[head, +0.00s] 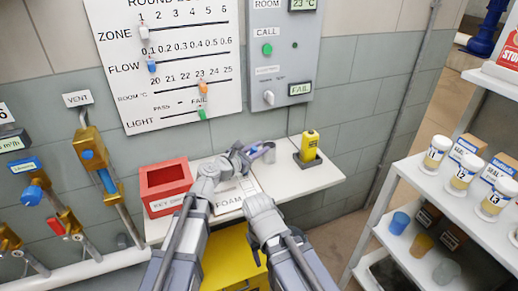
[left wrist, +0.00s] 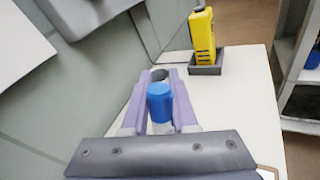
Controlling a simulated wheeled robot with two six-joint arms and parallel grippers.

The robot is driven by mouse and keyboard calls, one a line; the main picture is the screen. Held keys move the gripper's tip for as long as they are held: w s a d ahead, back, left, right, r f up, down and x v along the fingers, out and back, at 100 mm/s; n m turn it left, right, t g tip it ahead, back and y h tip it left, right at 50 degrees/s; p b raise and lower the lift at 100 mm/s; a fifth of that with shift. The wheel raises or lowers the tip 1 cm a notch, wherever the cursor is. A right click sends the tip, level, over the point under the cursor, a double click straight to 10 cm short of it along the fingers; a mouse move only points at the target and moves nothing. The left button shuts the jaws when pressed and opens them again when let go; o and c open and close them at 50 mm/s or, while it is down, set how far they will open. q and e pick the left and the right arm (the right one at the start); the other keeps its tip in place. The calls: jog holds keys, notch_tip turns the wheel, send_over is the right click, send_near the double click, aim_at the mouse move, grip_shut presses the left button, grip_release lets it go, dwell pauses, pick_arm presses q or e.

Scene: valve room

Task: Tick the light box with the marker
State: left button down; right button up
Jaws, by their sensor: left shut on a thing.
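My left gripper (head: 250,156) is over the white shelf at the back wall, and its lilac fingers (left wrist: 158,100) also show in the left wrist view. It is shut on the marker (left wrist: 160,103), which has a blue end and a pale body. A dark round opening, seemingly a cup (left wrist: 160,75), is just beyond the marker between the fingertips; I cannot tell whether the marker touches it. A white sheet (head: 236,196) lies on the shelf below, partly hidden by my arms; its light box is not readable.
A red box (head: 167,184) stands left on the shelf (head: 318,180), and a yellow device (head: 308,147) sits in a grey stand at right. The wall board (head: 168,60) has a LIGHT row. Pipes and valves are left; a rack with jars is right.

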pick_arm(q)
jog(key=shift+w+a, duration=0.1)
jog(key=shift+a, duration=0.05)
jog(key=shift+w+a, duration=0.45)
jog(key=shift+a, duration=0.45)
jog(key=shift+s+d, duration=0.2)
jog(key=shift+d, duration=0.55)
jog(key=shift+s+a, duration=0.4)
dwell(0.5)
